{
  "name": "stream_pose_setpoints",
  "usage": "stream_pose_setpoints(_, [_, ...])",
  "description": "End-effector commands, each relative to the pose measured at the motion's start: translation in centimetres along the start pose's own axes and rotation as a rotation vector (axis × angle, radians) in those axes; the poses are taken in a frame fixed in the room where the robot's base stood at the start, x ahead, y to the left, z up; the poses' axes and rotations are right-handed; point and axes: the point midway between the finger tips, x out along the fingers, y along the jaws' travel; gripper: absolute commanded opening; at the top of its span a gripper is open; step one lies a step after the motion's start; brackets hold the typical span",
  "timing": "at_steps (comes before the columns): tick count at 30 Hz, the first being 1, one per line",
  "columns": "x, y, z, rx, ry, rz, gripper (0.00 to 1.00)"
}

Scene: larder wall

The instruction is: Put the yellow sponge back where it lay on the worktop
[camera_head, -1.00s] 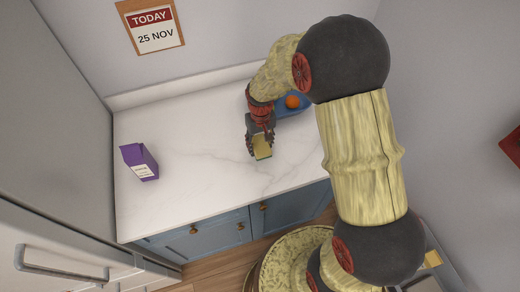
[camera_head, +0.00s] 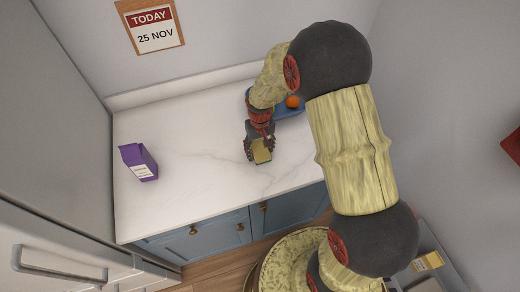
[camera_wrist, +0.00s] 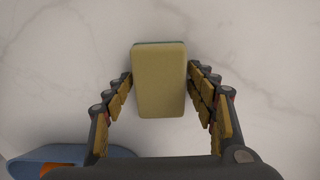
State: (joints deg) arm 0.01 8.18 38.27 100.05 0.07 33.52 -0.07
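The yellow sponge (camera_head: 262,153) is a small block at the end of my gripper (camera_head: 260,147), over the front middle of the white worktop (camera_head: 200,170). In the wrist view the sponge (camera_wrist: 159,85) lies between the two fingers of my gripper (camera_wrist: 160,76), with a thin green layer showing at its far edge. The fingertips are against its left and right sides. Whether its underside touches the worktop or hangs just above it, I cannot tell.
A purple carton (camera_head: 139,162) stands on the left of the worktop. The worktop between carton and sponge is clear.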

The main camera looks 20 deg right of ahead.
Motion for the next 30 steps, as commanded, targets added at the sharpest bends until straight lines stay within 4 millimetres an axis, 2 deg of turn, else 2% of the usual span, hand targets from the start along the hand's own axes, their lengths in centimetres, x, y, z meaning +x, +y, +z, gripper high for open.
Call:
stream_pose_setpoints(3, [0.0, 0.0, 0.0, 0.0, 0.0, 0.0, 0.64])
stream_pose_setpoints(14, [-0.6, 0.0, 0.0, 0.0, 0.001, 0.0, 0.64])
stream_pose_setpoints(17, [-1.7, 0.0, -0.1, 0.0, 0.002, 0.0, 0.64])
stream_pose_setpoints(30, [-10.2, 0.0, -0.1, 0.0, 0.003, 0.0, 0.64])
